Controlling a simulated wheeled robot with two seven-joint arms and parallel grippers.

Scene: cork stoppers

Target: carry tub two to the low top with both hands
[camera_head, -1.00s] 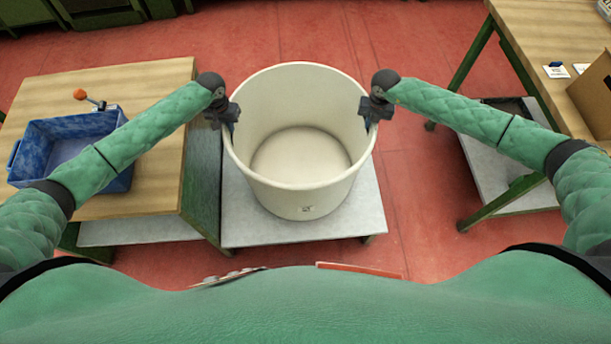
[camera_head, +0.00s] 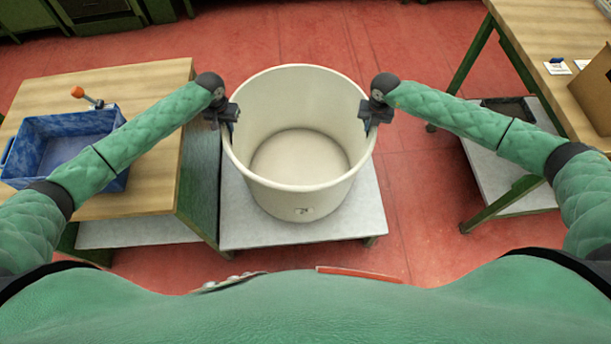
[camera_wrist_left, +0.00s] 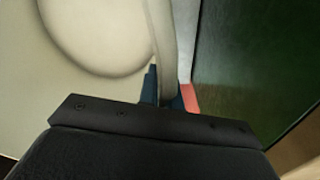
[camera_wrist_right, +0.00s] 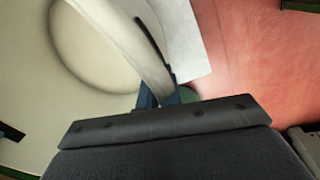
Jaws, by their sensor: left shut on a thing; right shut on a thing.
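The tub (camera_head: 290,200) is a large round cream container, empty, with a small label low on its near wall; the label is too small to read surely. It is upright at the centre of the head view. My left gripper (camera_head: 232,118) is shut on its left rim, and my right gripper (camera_head: 368,115) is shut on its right rim. The left wrist view shows the rim (camera_wrist_left: 160,50) between the left fingers; the right wrist view shows the rim (camera_wrist_right: 140,60) between the right ones. A low pale grey top (camera_head: 245,225) lies under the tub; I cannot tell whether they touch.
A wooden table (camera_head: 150,85) with a blue bin (camera_head: 75,125) and an orange-knobbed tool (camera_head: 85,95) stands close on the left. Another wooden table (camera_head: 540,25) with a cardboard box (camera_head: 595,90) stands at right. Red floor (camera_head: 415,190) is open between the low top and the right table.

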